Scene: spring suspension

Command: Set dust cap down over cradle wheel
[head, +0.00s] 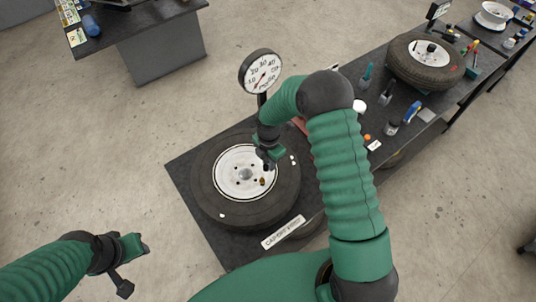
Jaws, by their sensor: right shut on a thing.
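The cradle wheel (205,197), a black tyre with a white rim, lies flat on the dark bench at the centre. A grey round hub (245,174) shows in the middle of its rim, and a small brass-coloured piece (262,182) lies right of the hub. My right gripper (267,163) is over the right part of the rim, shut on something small. The held piece is mostly hidden, so I cannot tell by sight whether it is the dust cap. My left gripper (135,268) is open and empty, over the floor at the lower left.
A round dial gauge (261,72) stands on a post behind the wheel. A white label plate (283,232) is at the bench's front edge. Small white bits lie on the tyre. Tools and another wheel (424,77) occupy the bench to the right. The floor at left is clear.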

